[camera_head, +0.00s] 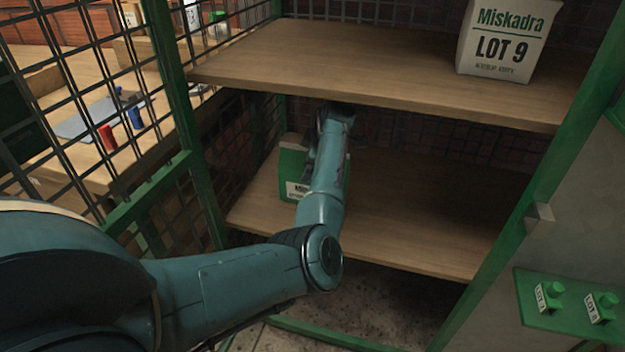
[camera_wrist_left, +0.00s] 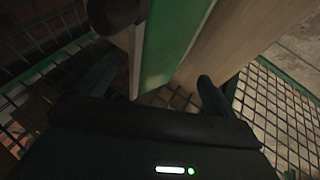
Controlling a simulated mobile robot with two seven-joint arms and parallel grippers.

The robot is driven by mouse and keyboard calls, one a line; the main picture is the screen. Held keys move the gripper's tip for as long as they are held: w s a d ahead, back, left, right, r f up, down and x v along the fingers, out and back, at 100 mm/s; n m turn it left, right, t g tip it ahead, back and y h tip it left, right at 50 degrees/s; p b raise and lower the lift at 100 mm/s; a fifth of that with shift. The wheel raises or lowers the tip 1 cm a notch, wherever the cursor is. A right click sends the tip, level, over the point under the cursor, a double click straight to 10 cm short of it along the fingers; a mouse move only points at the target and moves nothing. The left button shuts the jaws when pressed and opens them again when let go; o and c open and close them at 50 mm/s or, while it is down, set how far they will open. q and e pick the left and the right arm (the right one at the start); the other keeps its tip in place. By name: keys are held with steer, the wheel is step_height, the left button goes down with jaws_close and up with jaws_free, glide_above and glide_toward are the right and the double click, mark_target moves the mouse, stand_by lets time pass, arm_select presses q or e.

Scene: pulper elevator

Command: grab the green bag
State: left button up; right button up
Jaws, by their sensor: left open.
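The green bag (camera_head: 292,163) with a white label stands on the lower shelf, towards its left end. My left arm reaches across in front of it and hides its middle and much of its label. My left gripper (camera_wrist_left: 154,73) is open in the left wrist view, with one dark finger on each side. A green and white face of the bag (camera_wrist_left: 172,45) shows between and beyond the fingers. I cannot tell whether either finger touches it. In the head view my left gripper is mostly hidden by my arm. My right gripper is not in view.
The lower shelf (camera_head: 430,215) is bare to the right. Green-framed mesh (camera_head: 95,130) bounds the left side. A green panel with labelled knobs (camera_head: 570,308) is at the lower right.

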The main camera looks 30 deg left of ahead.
mark_target(291, 167)
arm_select(q)
steer(key=b+x, duration=0.1)
steer(key=x, duration=0.4)
steer(key=shift+d+b, duration=0.2)
steer(key=shift+b, duration=0.2)
steer(key=shift+w+a+f, duration=0.1)
steer(key=shift+a+f, duration=0.1)
steer(key=shift+f, duration=0.1)
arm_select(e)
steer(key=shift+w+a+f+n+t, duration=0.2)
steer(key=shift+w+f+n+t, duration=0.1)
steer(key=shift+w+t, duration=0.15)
arm_select(q)
jaws_close()
